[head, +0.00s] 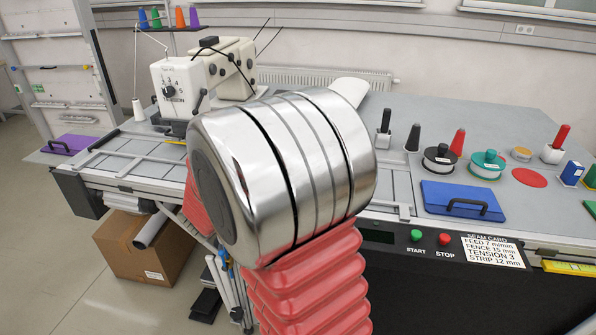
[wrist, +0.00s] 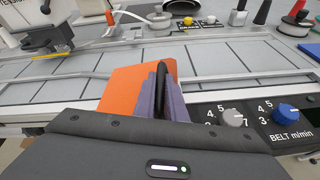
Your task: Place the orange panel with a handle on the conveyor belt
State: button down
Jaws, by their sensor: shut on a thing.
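In the wrist view, my gripper (wrist: 164,92) is shut on the black handle (wrist: 163,58) of the orange panel (wrist: 122,90). The panel stands out to the left of the purple-grey fingers, and its lower part is hidden behind the gripper body. The panel is over the front edge of the grey segmented conveyor belt (wrist: 230,62); I cannot tell whether it touches it. In the head view, the belt (head: 118,166) shows at the left and centre. My arm blocks the gripper and the orange panel there.
A sewing machine (head: 190,85) stands at the back of the belt. A blue panel with a handle (head: 461,201) lies on the table at right, near spools and a red disc (head: 529,177). A purple panel (head: 67,145) lies far left. Belt knobs (wrist: 285,114) sit right of my gripper.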

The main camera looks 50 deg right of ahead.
jog(key=w+a+f+n+t+y, duration=0.1)
jog(key=a+f+n+t+y, duration=0.2)
jog(key=a, duration=1.1)
jog(key=w+a+f+n+t+y, duration=0.2)
jog(key=a+f+n+y, duration=0.2)
jog(key=a, duration=1)
jog(key=shift+n+t+y, duration=0.4)
jog(key=shift+n+y, duration=0.1)
jog(key=shift+n, duration=0.2)
jog(key=shift+a, duration=0.15)
